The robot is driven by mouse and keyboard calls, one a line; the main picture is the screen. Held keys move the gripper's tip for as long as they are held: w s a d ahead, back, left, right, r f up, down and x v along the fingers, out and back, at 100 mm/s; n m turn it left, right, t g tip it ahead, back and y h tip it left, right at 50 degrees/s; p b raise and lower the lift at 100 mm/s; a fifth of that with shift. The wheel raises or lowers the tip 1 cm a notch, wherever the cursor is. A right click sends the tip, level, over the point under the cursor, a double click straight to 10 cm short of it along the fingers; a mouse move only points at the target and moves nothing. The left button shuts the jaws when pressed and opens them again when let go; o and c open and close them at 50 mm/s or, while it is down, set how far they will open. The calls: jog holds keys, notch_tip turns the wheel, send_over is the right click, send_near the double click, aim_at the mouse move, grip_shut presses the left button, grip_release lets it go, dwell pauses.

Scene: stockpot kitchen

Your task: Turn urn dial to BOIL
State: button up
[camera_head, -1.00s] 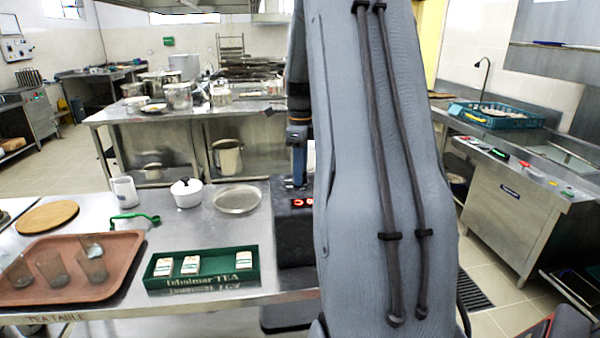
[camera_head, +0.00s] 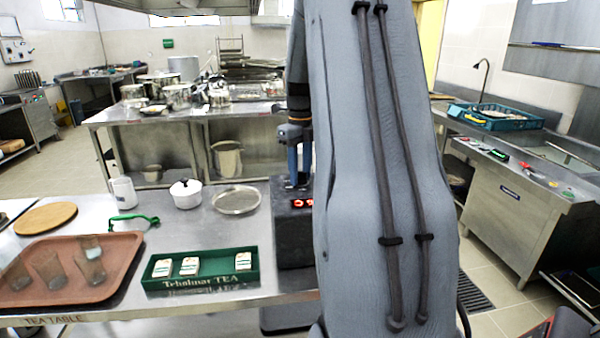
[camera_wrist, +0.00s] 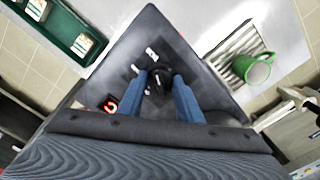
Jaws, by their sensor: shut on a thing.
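The urn base is a dark box (camera_head: 291,240) at the right end of the steel tea table, with a lit red display (camera_head: 301,203) on its front. In the wrist view its dark top (camera_wrist: 155,40) fills the middle, with white marks beside a round black dial (camera_wrist: 158,82). My gripper (camera_wrist: 160,85) has its two blue fingers on either side of the dial and is shut on it. In the head view my gripper (camera_head: 299,178) points down at the top of the box. My arm hides the box's right side. The marks are too small to read.
A green tea box (camera_head: 200,283) stands left of the urn. A round metal tray (camera_head: 237,200), a white pot (camera_head: 186,194) and a brown tray (camera_head: 60,292) with glasses are further left.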

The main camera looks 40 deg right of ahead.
jog(key=shift+r, duration=0.1)
jog(key=o, duration=1)
jog(key=shift+o, duration=0.2)
jog(key=shift+r+b, duration=1.05)
jog(key=shift+r, duration=2.8)
